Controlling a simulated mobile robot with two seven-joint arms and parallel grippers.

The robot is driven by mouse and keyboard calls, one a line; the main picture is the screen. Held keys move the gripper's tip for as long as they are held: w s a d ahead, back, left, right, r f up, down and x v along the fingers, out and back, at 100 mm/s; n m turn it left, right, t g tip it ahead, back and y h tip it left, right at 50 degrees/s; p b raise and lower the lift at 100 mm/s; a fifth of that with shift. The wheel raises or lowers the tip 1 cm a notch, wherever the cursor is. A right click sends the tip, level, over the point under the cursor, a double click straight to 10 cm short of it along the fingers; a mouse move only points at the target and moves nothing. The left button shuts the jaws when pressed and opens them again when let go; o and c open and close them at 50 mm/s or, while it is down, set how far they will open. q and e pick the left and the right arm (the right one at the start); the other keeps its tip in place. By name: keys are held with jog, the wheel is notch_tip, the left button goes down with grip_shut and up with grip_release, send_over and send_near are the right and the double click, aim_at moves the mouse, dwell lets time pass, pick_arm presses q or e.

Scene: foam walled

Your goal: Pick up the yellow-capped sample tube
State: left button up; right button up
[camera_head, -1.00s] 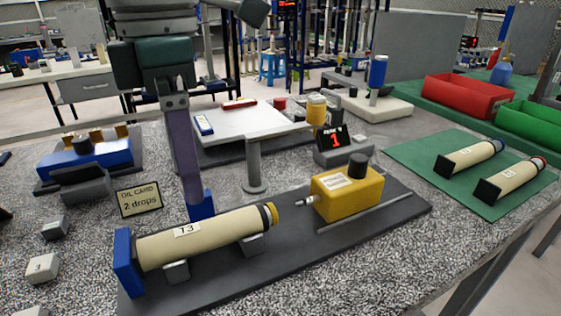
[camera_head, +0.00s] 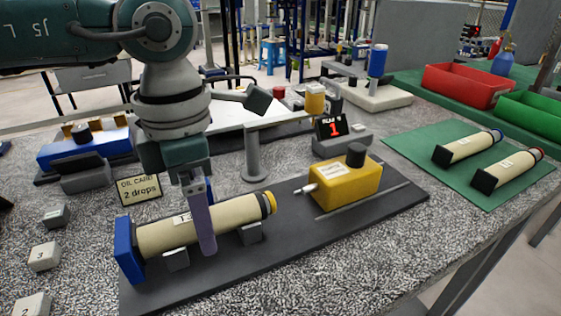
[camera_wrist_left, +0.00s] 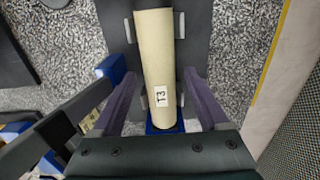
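The yellow-capped sample tube (camera_head: 168,235), a long cream cylinder marked T3, lies on grey cradles on a dark board. Its yellow-banded end (camera_head: 268,202) points right, and a blue end block (camera_head: 127,250) stands at its left end. My left gripper (camera_head: 203,236) is down over the tube's middle, with one purple finger on the near side; the far fingertip is hidden behind the tube. In the left wrist view, the fingers (camera_wrist_left: 160,78) stand on both sides of the tube (camera_wrist_left: 158,45), with a small gap visible on the left. My right gripper is not in view.
A yellow box (camera_head: 345,186) with a black knob and a nozzle stands right of the tube on the dark board (camera_head: 290,240). An oil card sign (camera_head: 139,190) stands behind. Two similar tubes lie on a green mat (camera_head: 415,140) at right. Small numbered blocks (camera_head: 44,256) sit front left.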

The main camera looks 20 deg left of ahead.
pick_arm(q)
grip_shut()
dwell(0.4)
jog(key=shift+r, duration=0.1)
